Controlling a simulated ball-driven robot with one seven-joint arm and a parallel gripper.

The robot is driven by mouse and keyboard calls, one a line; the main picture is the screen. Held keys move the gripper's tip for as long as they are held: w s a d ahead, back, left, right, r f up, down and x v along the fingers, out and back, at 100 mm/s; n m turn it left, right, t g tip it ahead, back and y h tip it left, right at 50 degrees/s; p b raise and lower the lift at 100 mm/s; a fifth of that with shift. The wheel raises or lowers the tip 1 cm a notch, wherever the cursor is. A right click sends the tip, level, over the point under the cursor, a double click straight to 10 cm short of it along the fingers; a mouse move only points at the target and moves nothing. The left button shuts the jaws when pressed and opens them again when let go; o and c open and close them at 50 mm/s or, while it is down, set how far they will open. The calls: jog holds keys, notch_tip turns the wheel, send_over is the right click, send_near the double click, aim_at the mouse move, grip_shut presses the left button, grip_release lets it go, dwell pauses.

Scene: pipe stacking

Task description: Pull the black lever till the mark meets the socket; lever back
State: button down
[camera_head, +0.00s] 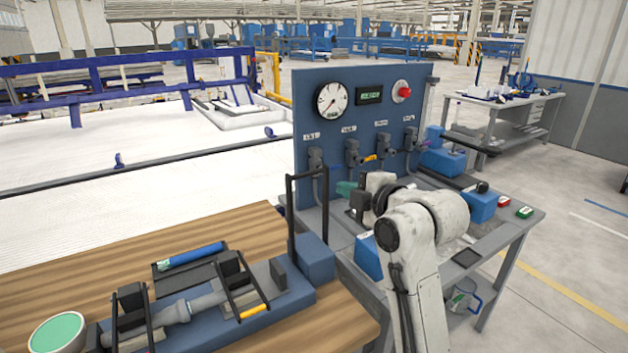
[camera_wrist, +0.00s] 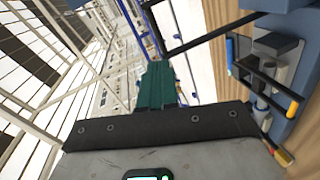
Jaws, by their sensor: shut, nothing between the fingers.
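The black lever (camera_head: 291,215) is an upright, tall U-shaped frame at the right end of the blue pipe fixture (camera_head: 318,258). In the wrist view a black bar (camera_wrist: 212,35), apparently the lever, crosses the top. My gripper (camera_head: 343,188) has teal fingers, shut and empty, just right of the lever and apart from it. The fingers also show in the wrist view (camera_wrist: 157,85), below the bar. A grey pipe (camera_head: 205,303) with a thicker, socket-like part (camera_head: 176,312) lies in the fixture under black clamp frames. The mark is too small to make out.
A blue panel (camera_head: 335,135) with a gauge, a red button and several valves stands behind my gripper. A wooden table (camera_head: 190,225) carries the fixture, a blue tube (camera_head: 192,256) on a dark tray, and a green-filled bowl (camera_head: 57,333). Blue blocks stand on the grey bench at right.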

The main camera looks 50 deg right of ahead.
jog(key=n, duration=0.2)
jog(key=p, duration=0.3)
send_near(305, 173)
jog(key=x, duration=0.6)
jog(key=shift+w+d+f, duration=0.2)
jog(key=shift+d+f, duration=0.05)
jog(key=shift+f, duration=0.1)
jog(key=shift+g, duration=0.9)
jog(key=w+p, duration=0.1)
jog(key=w, duration=0.1)
jog(key=w+d+p, duration=0.1)
jog(key=w, duration=0.1)
jog(key=shift+w+d+r, duration=0.1)
jog(key=shift+r, duration=0.15)
jog(key=shift+w+f, duration=0.1)
jog(key=shift+f, duration=0.05)
